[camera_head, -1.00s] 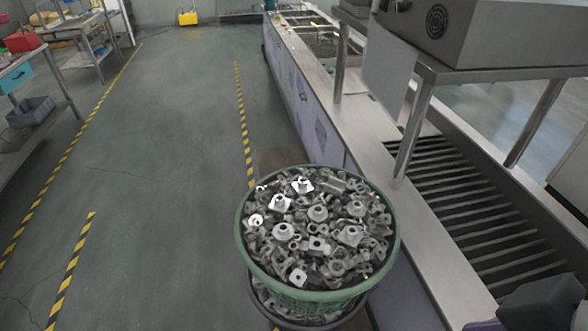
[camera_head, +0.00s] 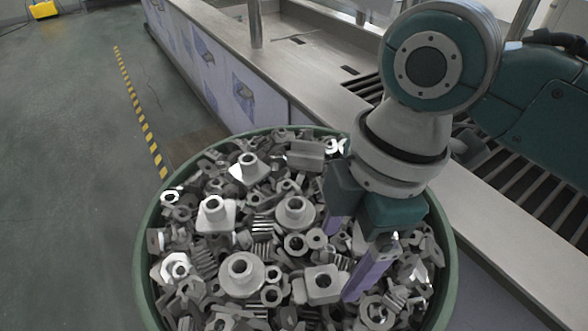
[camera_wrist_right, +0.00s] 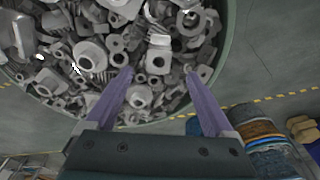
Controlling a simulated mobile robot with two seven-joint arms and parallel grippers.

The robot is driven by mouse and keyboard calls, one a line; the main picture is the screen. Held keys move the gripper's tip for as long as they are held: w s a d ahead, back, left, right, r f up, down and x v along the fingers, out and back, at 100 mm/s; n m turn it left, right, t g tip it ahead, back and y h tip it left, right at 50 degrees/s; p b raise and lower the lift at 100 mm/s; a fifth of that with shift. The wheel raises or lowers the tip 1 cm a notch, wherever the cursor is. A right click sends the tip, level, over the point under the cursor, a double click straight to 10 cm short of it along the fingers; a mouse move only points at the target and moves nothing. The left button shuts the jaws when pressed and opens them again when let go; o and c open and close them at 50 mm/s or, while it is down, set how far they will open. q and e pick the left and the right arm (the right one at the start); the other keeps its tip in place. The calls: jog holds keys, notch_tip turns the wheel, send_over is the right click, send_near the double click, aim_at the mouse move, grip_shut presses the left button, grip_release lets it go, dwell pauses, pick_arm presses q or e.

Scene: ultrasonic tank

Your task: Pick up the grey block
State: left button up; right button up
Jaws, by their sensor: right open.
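Many grey metal parts fill a green round basket (camera_head: 449,268). A plain rectangular grey block (camera_head: 307,154) lies on the heap near the basket's far edge; I cannot tell whether it is the task's block. A square grey block with a round hole (camera_head: 323,283) lies near my right gripper's fingers. My right gripper (camera_head: 340,262) points down over the right part of the heap. Its purple fingers are apart, with nothing held between them. In the right wrist view the open fingers (camera_wrist_right: 159,74) reach over the parts. My left gripper is not in view.
A steel counter (camera_head: 310,85) with a slatted roller section runs behind and to the right of the basket. Open floor (camera_head: 60,200) with a yellow-black stripe (camera_head: 140,115) lies to the left. Blue and brown items (camera_wrist_right: 265,140) stand beyond the basket in the wrist view.

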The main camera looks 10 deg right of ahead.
aim_at(326, 277)
jog(key=f, duration=0.3)
jog(key=a+f, duration=0.1)
jog(key=f, duration=0.3)
jog(key=shift+a+f+b, duration=0.15)
jog(key=shift+a+b, duration=0.05)
jog(key=shift+b, duration=0.2)
jog(key=shift+w, duration=0.1)
grip_shut()
